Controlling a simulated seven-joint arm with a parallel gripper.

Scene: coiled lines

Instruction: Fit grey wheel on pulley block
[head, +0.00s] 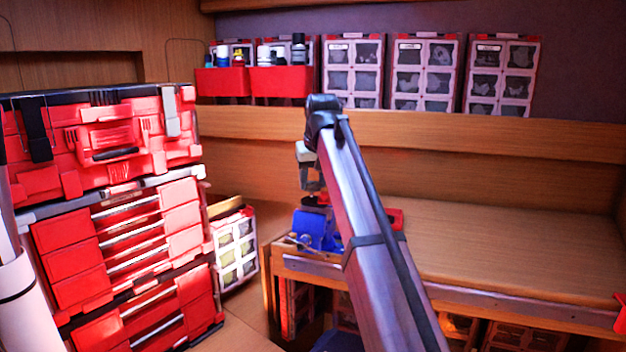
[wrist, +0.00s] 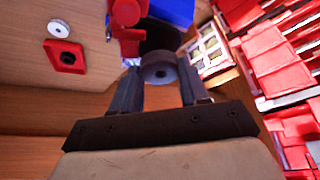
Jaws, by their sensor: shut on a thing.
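My gripper (wrist: 160,82) is shut on a grey wheel (wrist: 158,72), a thick disc with a small centre hole, held between the fingertips in the wrist view. A red part (wrist: 128,14) stands just beyond the wheel to the upper left, beside a blue body (wrist: 172,10). I cannot tell for sure that this red part is the pulley block, or whether the wheel touches it. In the head view my gripper (head: 312,192) is just above the blue body (head: 318,230) at the bench's left end, and my arm partly hides the spot.
On the wooden bench (head: 520,245) lie a red square piece with a dark centre (wrist: 68,57) and a pale ring (wrist: 59,28). A red tool chest (head: 120,220) and a parts case (head: 236,250) stand left.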

